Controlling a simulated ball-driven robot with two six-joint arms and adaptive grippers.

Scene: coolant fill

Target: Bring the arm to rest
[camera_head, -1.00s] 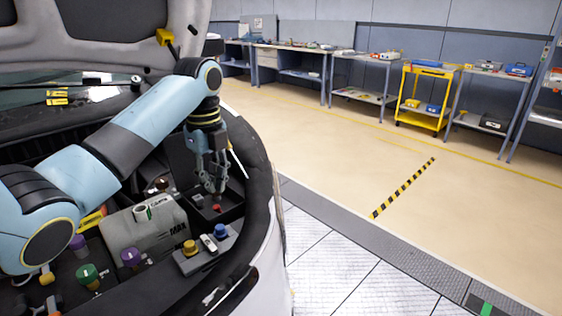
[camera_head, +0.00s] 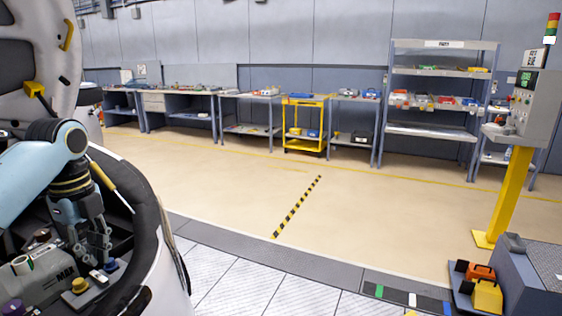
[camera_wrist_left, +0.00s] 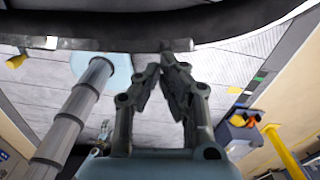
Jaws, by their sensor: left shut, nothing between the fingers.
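My left gripper (camera_head: 100,255) hangs fingers down over the open engine bay at the lower left of the head view. It is shut and holds nothing. Its fingertips are near a blue cap (camera_head: 110,267) and a yellow cap (camera_head: 80,285) on a grey holder; whether they touch anything is unclear. In the left wrist view the fingers of my left gripper (camera_wrist_left: 163,65) come together at the tips, with nothing between them.
The car's dark front edge (camera_head: 148,225) curves close beside my left arm. A grey coolant tank (camera_head: 40,285) stands left of the gripper. The raised hood (camera_head: 35,60) is above. Open floor (camera_head: 240,195) lies right, with a yellow-posted control panel (camera_head: 510,195) beyond.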

